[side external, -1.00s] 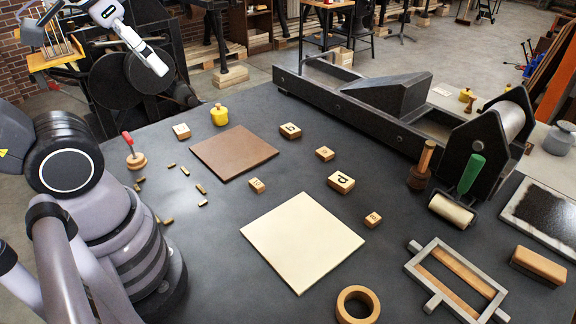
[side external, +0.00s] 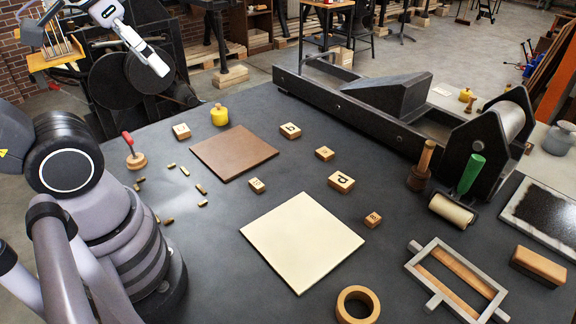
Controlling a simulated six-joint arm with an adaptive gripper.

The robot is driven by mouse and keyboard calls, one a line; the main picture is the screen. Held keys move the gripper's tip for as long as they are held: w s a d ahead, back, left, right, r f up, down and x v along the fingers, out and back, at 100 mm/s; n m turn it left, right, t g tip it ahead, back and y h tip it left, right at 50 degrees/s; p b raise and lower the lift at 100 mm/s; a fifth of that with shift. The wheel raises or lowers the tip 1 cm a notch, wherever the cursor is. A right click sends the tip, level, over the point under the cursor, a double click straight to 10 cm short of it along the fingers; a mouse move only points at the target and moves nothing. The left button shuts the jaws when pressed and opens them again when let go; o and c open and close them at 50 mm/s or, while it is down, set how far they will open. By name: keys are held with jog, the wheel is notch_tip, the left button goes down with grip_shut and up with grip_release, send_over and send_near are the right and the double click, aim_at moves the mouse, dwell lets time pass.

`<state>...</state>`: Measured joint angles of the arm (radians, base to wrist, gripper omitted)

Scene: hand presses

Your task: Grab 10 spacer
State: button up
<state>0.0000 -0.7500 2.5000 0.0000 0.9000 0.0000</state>
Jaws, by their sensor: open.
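Several small brass-coloured pieces, which look like the spacers, lie loose on the dark table near my arm's base. One spacer (side external: 185,170) lies left of the brown board, with another spacer (side external: 171,165) close by. Another spacer (side external: 201,188) and a spacer (side external: 203,203) lie farther forward, and a spacer (side external: 168,220) lies beside my base. No markings are readable on them, so I cannot tell which is a 10.
A brown board (side external: 235,152) and a cream board (side external: 302,242) lie flat. Several wooden letter blocks surround them, including a d block (side external: 341,182). A red-handled tool (side external: 134,155) and yellow weight (side external: 219,115) stand at the left; a roller (side external: 452,208) and metal frame (side external: 456,280) are at the right.

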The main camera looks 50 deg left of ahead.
jog(key=w+d+f+m+g+y, duration=0.2)
jog(key=w+f+m+g+y, duration=0.25)
jog(key=w+f, duration=0.45)
jog(key=w+d+f+m+g+y, duration=0.25)
jog(key=w+f+m, duration=0.4)
jog(key=w, duration=0.35)
jog(key=f+m+y, duration=0.2)
jog(key=f, duration=0.4)
jog(key=w+d+f+m+t+y, duration=0.1)
jog(key=f+m+y, duration=0.1)
jog(key=f, duration=0.5)
jog(key=w+d+f+m+y, duration=0.1)
jog(key=f+m+y, duration=0.1)
jog(key=f, duration=0.5)
jog(key=shift+w+d+f+m, duration=0.2)
jog(key=shift+w+f+m, duration=0.05)
jog(key=shift+m, duration=0.15)
send_near(261, 187)
jog(key=x, duration=0.4)
jog(key=shift+w+a+f, duration=0.15)
jog(key=shift+w+a, duration=0.05)
jog(key=x, duration=0.5)
jog(key=shift+s+a+f, duration=0.1)
jog(key=shift+s+a, duration=0.1)
jog(key=shift+a, duration=0.15)
